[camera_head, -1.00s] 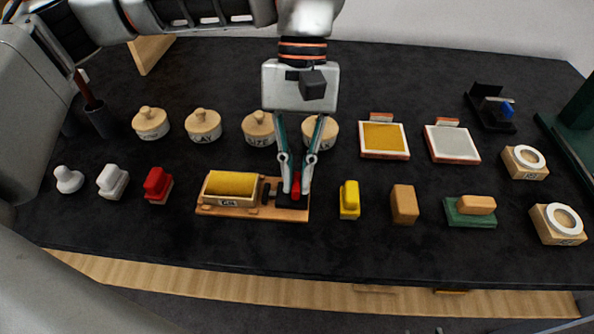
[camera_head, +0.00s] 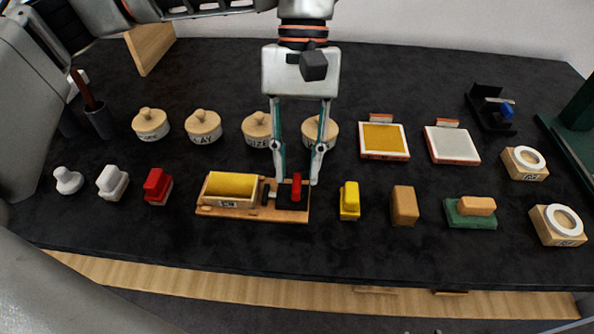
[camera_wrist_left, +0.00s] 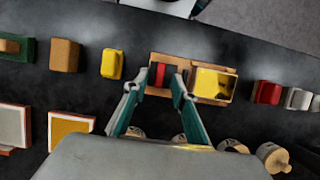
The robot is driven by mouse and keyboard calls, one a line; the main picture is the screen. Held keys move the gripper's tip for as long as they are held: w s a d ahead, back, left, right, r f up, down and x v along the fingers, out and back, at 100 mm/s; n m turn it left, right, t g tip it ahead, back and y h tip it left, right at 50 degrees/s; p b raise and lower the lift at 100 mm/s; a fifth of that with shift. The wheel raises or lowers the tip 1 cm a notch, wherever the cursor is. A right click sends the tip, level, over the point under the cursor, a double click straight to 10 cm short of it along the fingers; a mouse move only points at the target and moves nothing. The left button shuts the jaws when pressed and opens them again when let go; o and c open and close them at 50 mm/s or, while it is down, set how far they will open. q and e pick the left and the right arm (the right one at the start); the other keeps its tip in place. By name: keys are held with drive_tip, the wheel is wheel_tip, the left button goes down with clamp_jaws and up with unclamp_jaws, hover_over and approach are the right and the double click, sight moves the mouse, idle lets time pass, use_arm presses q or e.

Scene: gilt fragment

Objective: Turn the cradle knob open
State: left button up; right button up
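The cradle (camera_head: 210,210) is a wooden base at the front middle of the table, bearing a yellow-topped box (camera_head: 232,184) on its left. A red knob (camera_head: 296,187) stands on a dark patch at its right end. In the left wrist view the red knob (camera_wrist_left: 160,75) shows beyond the fingertips, beside the yellow box (camera_wrist_left: 212,84). My left gripper (camera_head: 296,182) points down over the cradle's right end. Its fingers are spread open, one on each side of the red knob, with visible gaps. My right gripper is not in view.
Several round wooden-lidded pots (camera_head: 203,126) stand behind the cradle. A yellow block (camera_head: 349,201) and a brown block (camera_head: 404,205) are to its right, a red block (camera_head: 157,186) to its left. A black holder with a blue knob (camera_head: 506,110) is at the back right.

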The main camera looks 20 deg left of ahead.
use_arm(q)
drive_tip(key=d+v, duration=0.1)
drive_tip(key=v, duration=0.8)
drive_tip(key=shift+w+a+r, duration=0.2)
drive_tip(key=shift+a+r, duration=0.2)
drive_tip(key=shift+a, duration=0.1)
